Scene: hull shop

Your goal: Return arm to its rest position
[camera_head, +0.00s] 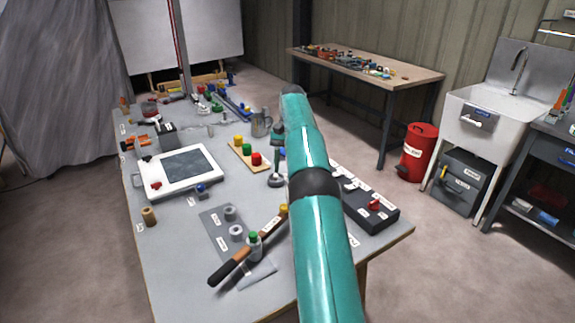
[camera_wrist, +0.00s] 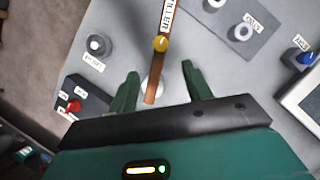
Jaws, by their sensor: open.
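My gripper (camera_wrist: 160,70) shows in the wrist view with its two green fingers spread apart and nothing clasped between them. A brown wooden bar (camera_wrist: 154,85) with a white label and a yellow knob (camera_wrist: 160,43) lies below, in the gap between the fingers as seen from the wrist. I cannot tell the height between them. My teal arm (camera_head: 327,235) reaches out over the workbench (camera_head: 180,285) in the head view. The gripper's fingers cannot be made out clearly there, and the arm hides part of the bench.
A white-framed device (camera_head: 184,170), a grey plate (camera_head: 213,219) with two rings, a green-capped bottle (camera_head: 254,246) and a dark box (camera_head: 372,211) crowd the bench. A second table (camera_head: 420,73), red bin (camera_head: 417,150) and sink (camera_head: 487,118) stand right.

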